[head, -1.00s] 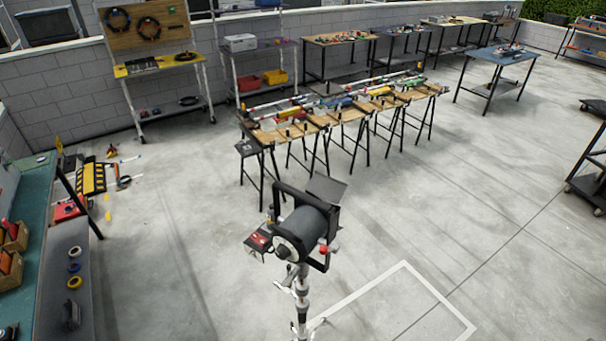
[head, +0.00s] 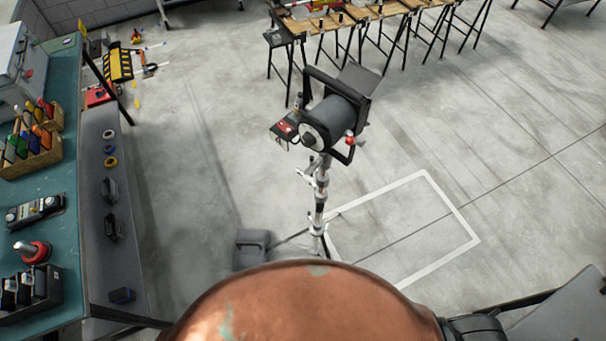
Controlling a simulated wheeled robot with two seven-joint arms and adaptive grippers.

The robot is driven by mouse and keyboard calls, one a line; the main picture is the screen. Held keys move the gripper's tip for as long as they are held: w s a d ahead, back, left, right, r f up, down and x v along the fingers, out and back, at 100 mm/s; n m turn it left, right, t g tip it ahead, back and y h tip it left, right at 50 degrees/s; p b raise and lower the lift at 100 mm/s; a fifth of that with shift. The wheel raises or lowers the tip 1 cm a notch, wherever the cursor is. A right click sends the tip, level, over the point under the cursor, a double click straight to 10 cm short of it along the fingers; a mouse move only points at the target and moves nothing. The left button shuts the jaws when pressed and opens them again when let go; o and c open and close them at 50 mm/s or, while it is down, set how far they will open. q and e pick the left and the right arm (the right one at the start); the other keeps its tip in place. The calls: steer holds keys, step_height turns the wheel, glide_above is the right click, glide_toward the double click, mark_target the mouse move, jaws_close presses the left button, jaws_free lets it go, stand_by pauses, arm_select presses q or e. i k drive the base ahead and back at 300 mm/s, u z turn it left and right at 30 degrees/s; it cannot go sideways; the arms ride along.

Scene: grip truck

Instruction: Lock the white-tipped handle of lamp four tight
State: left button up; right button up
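A black lamp (head: 331,118) with a square frame and open flap stands on a silver stand (head: 319,192) in the middle of the head view. A red-tipped handle (head: 350,140) sits on the lamp's right side. Small pale handles (head: 304,173) stick out to the left of the stand just below the lamp; they are too small to tell which is white-tipped or how tight it is. No number shows on the lamp. Neither of my grippers is in view.
A green-topped bench (head: 60,220) with tool boxes runs along the left. Wooden-topped trestles (head: 350,20) stand behind the lamp. A grey block (head: 251,247) lies by the stand's foot. The floor right of the lamp is mostly clear, with a white outline (head: 455,215).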

mark_target(306, 174)
steer(key=z, duration=1.35)
steer(key=k, duration=0.75)
steer(key=u, duration=1.35)
